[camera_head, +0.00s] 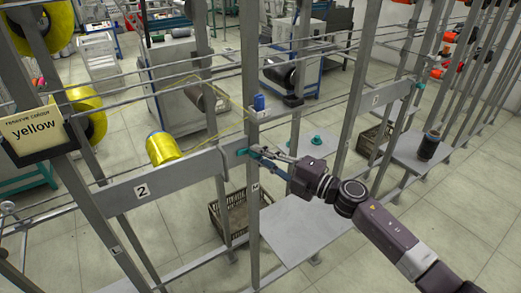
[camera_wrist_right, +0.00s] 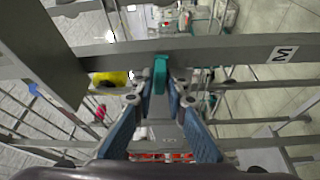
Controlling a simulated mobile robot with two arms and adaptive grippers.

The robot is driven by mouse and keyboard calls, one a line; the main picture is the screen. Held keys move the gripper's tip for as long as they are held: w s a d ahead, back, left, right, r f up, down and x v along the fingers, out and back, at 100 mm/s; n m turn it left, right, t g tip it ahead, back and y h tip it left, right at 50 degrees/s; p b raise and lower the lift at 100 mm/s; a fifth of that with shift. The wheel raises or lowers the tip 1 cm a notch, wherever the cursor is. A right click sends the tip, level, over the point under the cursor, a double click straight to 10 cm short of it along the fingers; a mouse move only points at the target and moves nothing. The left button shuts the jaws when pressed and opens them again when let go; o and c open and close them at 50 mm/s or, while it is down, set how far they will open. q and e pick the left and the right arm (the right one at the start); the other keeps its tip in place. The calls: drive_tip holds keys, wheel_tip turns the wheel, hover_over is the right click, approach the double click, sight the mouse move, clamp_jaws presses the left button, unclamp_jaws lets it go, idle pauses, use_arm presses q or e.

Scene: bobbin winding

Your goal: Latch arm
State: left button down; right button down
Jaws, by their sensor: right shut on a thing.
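The teal latch arm (camera_head: 243,152) sits on the grey rail by the upright post, to the right of the yellow bobbin (camera_head: 162,148). My right gripper (camera_head: 262,155) reaches it from the right. In the right wrist view the latch arm (camera_wrist_right: 160,74) stands between the two fingertips (camera_wrist_right: 161,98), and the gripper is shut on it. The yellow bobbin (camera_wrist_right: 108,78) shows left of the fingers there. My left gripper is in neither view.
The grey rail (camera_head: 120,197) carries a "2" label. A blue piece (camera_head: 259,102) sits on a small bracket above the latch arm. A flat grey plate (camera_head: 300,232) lies below my arm. A dark bobbin (camera_head: 429,145) stands on the right plate. Metal posts and thin bars surround the gripper.

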drive_tip(key=shift+n+p, duration=0.45)
drive_tip(key=shift+n, duration=0.25)
drive_tip(key=shift+f, duration=0.15)
drive_tip(key=shift+h, duration=0.3)
drive_tip(key=c, duration=2)
unclamp_jaws()
drive_tip(key=v, duration=1.2)
drive_tip(key=shift+d, duration=0.1)
drive_tip(key=shift+w, duration=0.1)
